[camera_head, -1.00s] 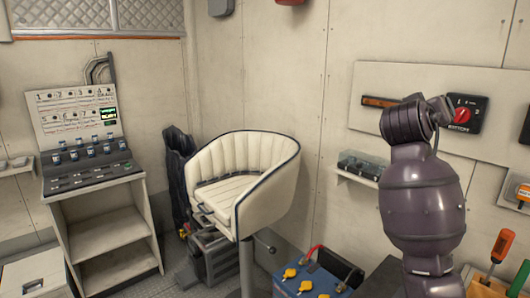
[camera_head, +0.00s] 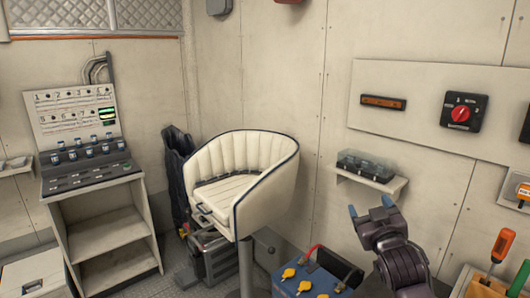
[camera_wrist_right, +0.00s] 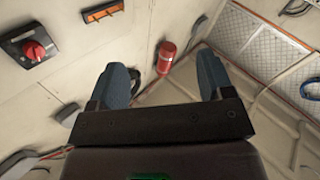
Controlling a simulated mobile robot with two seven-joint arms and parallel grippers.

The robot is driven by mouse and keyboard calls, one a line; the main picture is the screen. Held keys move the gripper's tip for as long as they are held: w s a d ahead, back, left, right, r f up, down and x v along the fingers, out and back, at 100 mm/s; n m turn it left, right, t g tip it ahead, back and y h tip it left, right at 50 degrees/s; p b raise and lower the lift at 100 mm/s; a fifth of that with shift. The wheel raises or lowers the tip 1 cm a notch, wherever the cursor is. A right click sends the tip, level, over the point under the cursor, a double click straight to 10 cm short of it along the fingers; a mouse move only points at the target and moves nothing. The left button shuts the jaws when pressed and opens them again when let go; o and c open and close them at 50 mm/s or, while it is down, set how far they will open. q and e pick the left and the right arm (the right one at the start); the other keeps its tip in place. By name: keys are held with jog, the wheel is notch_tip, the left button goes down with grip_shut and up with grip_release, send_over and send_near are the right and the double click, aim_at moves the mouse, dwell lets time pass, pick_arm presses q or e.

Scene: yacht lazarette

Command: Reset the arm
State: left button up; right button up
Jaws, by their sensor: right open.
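My right gripper (camera_head: 370,207) is at the lower right of the head view, in front of the wall below the small shelf. Its two blue fingers stand apart with nothing between them. In the right wrist view the open fingers (camera_wrist_right: 167,85) point towards the walls, with a red cylinder on the wall beyond them. My left gripper is not in view.
A switch panel with a red knob (camera_head: 460,114) and an orange bar (camera_head: 383,102) is on the right wall. A small shelf (camera_head: 370,180) holds a dark box. A white seat (camera_head: 245,185), a battery (camera_head: 305,283) and a control console (camera_head: 88,165) stand nearby.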

jog(key=s+d+f+m+g, duration=0.3)
jog(key=s+f+g, duration=0.4)
jog(key=s+f, duration=2.4)
notch_tip(320, 180, down, 3)
jog(key=shift+f+g, duration=0.2)
jog(key=shift+g, duration=0.1)
jog(key=shift+s+d, duration=0.1)
